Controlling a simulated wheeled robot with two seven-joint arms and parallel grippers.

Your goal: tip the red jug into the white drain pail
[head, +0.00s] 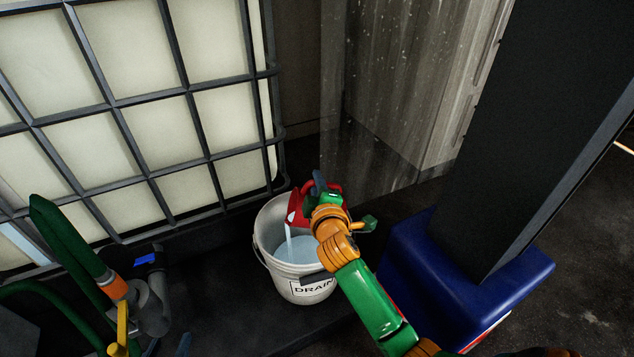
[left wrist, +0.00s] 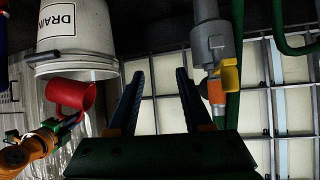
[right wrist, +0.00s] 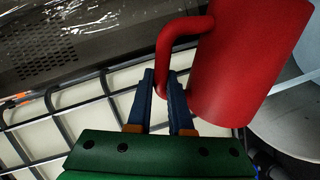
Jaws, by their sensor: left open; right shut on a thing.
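The red jug (head: 297,208) is tilted over the mouth of the white drain pail (head: 274,276), and a pale stream runs from it into the pail. Pale liquid (head: 297,250) shows inside the pail. My right gripper (right wrist: 160,78) is shut on the jug's handle; the jug fills the upper right of the right wrist view (right wrist: 245,65). In the left wrist view the pail (left wrist: 98,22) and the jug (left wrist: 68,94) appear upside down at left. My left gripper (left wrist: 160,75) is open and empty, apart from both.
A caged pale tank (head: 150,130) stands behind the pail. A grey valve with a yellow handle (left wrist: 230,78) and green hose is close to my left gripper. A blue base (head: 450,270) under a dark column stands right of the pail. Dark floor lies between valve and pail.

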